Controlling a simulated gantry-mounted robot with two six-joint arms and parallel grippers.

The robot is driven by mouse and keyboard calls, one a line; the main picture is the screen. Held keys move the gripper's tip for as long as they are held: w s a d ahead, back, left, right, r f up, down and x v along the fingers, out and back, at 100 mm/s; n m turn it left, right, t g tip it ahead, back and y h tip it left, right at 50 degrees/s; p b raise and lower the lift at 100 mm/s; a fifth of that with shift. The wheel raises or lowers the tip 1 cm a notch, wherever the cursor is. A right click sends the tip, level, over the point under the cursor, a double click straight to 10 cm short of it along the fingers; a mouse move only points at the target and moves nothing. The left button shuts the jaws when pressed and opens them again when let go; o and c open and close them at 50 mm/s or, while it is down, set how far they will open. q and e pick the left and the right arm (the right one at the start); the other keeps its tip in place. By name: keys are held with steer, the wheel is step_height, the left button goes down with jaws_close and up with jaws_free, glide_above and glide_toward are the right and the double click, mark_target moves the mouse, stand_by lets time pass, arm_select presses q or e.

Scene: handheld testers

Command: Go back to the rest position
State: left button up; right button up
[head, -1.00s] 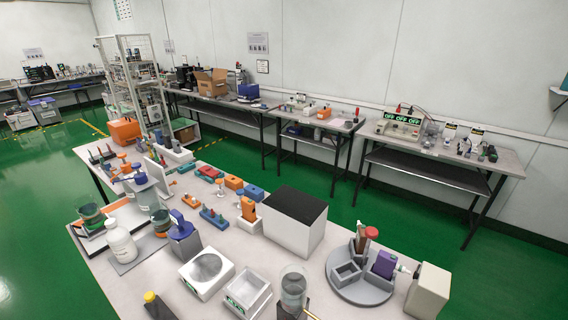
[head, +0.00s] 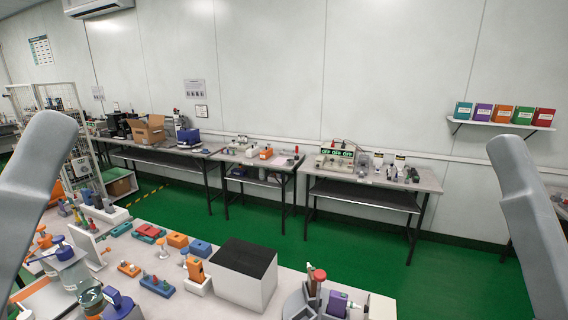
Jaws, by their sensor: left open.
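My left arm (head: 32,185) rises along the left edge as a smooth grey link with a rounded top, in front of the table. My left gripper's fingers cannot be made out clearly, and I see nothing held. My right arm (head: 535,225) rises at the right edge in much the same raised pose. Its gripper is outside the picture. The work table (head: 222,307) lies low in the picture, with several small testers and parts on it, and neither visible arm link touches them.
A white box with a black top (head: 247,272) stands on the table, beside a round grey holder (head: 297,305) with a purple tester. Side benches (head: 375,180) line the wall. A wall shelf (head: 500,125) holds several coloured boxes. Green floor (head: 330,245) lies open between.

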arm_select(q)
steer(key=a+r+y+p, duration=0.2)
steer(key=r+y+p, duration=0.1)
steer(key=r+p, duration=1.5)
steer(key=a+r+t+y+p, duration=0.1)
steer(key=r+y+p, duration=0.3)
steer(key=r+p, duration=1.5)
steer(key=shift+w+a+m+p, duration=0.4)
steer(key=shift+a+p, duration=0.05)
steer(key=shift+p, duration=0.05)
